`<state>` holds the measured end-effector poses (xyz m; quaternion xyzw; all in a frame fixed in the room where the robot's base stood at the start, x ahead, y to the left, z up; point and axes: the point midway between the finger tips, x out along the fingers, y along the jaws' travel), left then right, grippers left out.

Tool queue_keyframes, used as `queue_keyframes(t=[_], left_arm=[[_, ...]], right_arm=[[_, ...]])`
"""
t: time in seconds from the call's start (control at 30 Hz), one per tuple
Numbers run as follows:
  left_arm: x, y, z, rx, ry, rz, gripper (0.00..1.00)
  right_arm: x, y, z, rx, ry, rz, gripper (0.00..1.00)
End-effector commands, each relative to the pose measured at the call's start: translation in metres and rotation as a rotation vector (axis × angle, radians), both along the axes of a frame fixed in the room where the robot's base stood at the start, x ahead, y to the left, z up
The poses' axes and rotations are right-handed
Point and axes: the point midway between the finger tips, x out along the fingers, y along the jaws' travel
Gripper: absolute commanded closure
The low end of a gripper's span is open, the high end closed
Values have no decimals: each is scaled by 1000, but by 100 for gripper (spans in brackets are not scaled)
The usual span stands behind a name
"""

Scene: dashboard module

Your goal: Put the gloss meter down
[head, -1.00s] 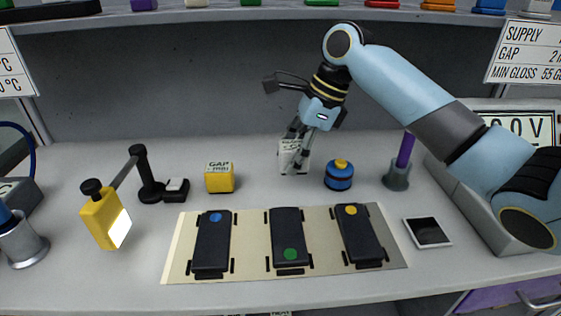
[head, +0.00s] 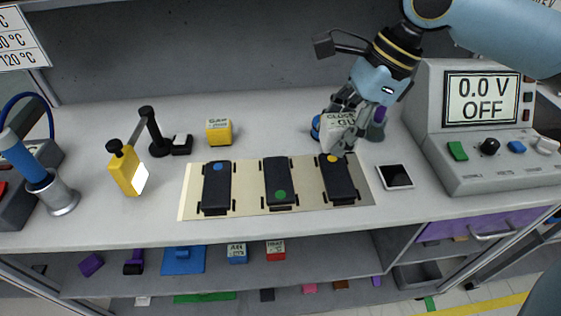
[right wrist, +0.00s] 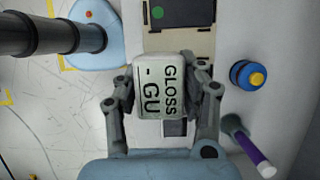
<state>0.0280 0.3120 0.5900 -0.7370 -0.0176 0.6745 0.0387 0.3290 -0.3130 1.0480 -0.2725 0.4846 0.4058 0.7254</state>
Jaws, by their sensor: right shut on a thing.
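My right gripper (head: 347,132) is shut on the gloss meter (head: 337,122), a small pale block with dark lettering. In the head view, it overlaps the top of the right black module (head: 338,180), the one with a yellow dot. In the right wrist view, the meter (right wrist: 158,85) sits between the fingers of the right gripper (right wrist: 156,95), with "GLOSS GU" readable. I cannot tell its exact height or whether its underside touches anything. My left gripper is not in view.
A cream board (head: 308,201) carries three black modules. A black-and-white tile (head: 395,177) lies right of it. A blue jar with a yellow knob (right wrist: 249,75) and a purple-handled tool in a holder (right wrist: 240,133) stand close by. A power supply (head: 480,130) is at the right.

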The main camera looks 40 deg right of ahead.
Motion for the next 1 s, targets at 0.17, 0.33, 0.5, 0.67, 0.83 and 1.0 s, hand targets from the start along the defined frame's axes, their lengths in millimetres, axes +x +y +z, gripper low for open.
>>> queue_keyframes(t=[0.17, 0.33, 0.5, 0.67, 0.83, 1.0], left_arm=[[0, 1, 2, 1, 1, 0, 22], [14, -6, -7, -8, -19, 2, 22], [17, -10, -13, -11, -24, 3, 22], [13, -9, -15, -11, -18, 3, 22], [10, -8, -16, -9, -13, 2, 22], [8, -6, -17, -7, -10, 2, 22]], right_arm=[[-2, 4, -8, 4, -6, -3, 98], [25, 20, -27, 10, -7, -7, 98], [59, 39, -49, 11, -3, -2, 98], [85, 50, -66, 4, -2, -1, 98], [94, 54, -74, 0, -2, 1, 98], [93, 54, -95, 0, 2, 1, 98]])
